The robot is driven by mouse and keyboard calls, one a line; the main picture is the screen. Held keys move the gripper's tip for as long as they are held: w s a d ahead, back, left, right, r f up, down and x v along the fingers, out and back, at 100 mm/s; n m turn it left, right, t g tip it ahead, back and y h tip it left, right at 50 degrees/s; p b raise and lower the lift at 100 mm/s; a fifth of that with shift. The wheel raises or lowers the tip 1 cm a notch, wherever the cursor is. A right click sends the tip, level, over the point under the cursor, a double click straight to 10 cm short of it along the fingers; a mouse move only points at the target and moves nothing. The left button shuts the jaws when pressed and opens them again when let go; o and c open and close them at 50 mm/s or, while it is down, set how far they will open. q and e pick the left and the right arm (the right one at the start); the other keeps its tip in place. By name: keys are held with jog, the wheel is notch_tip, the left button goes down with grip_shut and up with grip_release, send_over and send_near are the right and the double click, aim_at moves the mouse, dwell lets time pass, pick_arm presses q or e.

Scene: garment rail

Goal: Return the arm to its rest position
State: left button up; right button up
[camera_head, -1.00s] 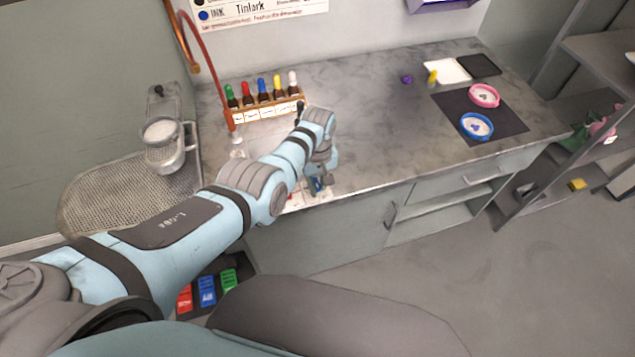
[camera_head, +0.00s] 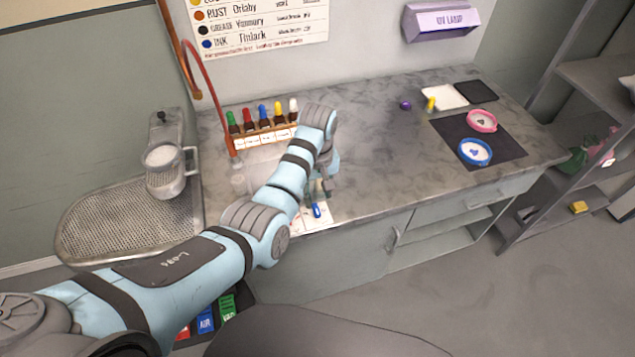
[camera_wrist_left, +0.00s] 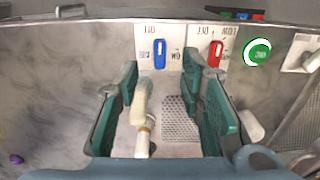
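My left arm reaches in from the left across the counter in the head view. Its gripper (camera_head: 325,188) is above the counter's front edge, just behind a blue switch (camera_head: 316,210), partly hidden by the wrist. In the left wrist view the teal fingers of this gripper (camera_wrist_left: 163,82) are spread apart. A beige nozzle-like piece (camera_wrist_left: 140,110) shows in the gap; its depth is unclear, and I see no grip on it. The blue switch (camera_wrist_left: 159,53) and a red switch (camera_wrist_left: 215,53) on white panels lie beyond the fingertips. My right gripper is not in view.
A rack of coloured dropper bottles (camera_head: 265,137) stands behind the arm. The middle right counter (camera_head: 385,150) is clear.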

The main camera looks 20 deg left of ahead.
pick_arm(q)
notch_tip(320, 180, up, 5)
jog(key=shift+f, duration=0.2)
